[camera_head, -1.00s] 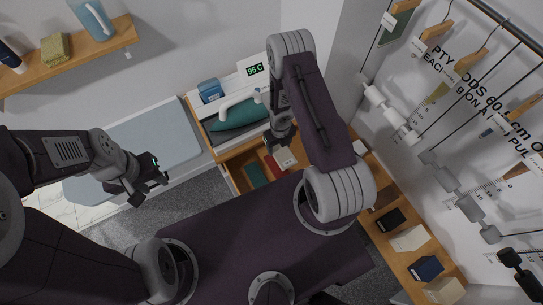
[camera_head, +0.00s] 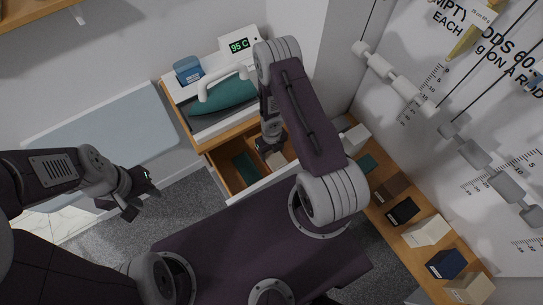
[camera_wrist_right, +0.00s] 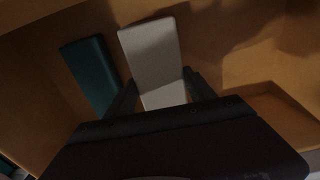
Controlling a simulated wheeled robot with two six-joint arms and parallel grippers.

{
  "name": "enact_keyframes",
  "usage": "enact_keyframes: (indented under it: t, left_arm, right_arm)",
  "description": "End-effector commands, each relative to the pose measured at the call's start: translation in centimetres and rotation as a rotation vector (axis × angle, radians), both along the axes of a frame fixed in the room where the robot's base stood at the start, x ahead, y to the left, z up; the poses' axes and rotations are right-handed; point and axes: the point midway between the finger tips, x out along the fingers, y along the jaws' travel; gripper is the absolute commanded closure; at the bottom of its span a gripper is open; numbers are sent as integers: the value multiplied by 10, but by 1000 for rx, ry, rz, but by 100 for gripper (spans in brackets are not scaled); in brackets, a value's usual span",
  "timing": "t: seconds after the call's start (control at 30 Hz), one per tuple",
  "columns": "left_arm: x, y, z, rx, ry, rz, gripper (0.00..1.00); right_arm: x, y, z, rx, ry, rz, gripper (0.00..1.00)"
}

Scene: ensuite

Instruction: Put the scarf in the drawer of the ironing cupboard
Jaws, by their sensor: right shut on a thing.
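The ironing cupboard (camera_head: 196,143) stands at the back, its drawer (camera_head: 223,176) pulled open. My right gripper (camera_head: 270,146) reaches down into the drawer. In the right wrist view its fingers (camera_wrist_right: 158,92) are shut on a pale grey folded block (camera_wrist_right: 152,50). I cannot tell whether this block is the scarf, or whether it touches the drawer floor. A dark green folded piece (camera_head: 246,167) lies in the drawer beside it, also seen in the right wrist view (camera_wrist_right: 91,72). My left gripper (camera_head: 140,192) is open and empty, over the floor at the left.
A wooden shelf (camera_head: 388,228) with several folded blocks runs along the right. A pale blue panel (camera_head: 110,130) is at the left.

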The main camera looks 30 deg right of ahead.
Motion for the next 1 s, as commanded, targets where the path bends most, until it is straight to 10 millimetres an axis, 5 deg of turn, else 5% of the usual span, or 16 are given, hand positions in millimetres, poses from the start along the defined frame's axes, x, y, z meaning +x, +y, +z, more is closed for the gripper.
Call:
enact_keyframes:
  t: [0.43, 0.47, 0.53, 1.0]
  left_arm:
    - [0, 0, -7, 0, -1, 0, 64]
    - [0, 0, -7, 0, -1, 0, 64]
    - [0, 0, -6, 0, -1, 0, 64]
    - [0, 0, 6, 0, -1, 0, 64]
  right_arm:
    - [0, 0, -7, 0, -1, 0, 87]
    - [0, 0, -7, 0, -1, 0, 34]
    - [0, 0, -6, 0, -1, 0, 15]
    - [0, 0, 6, 0, -1, 0, 15]
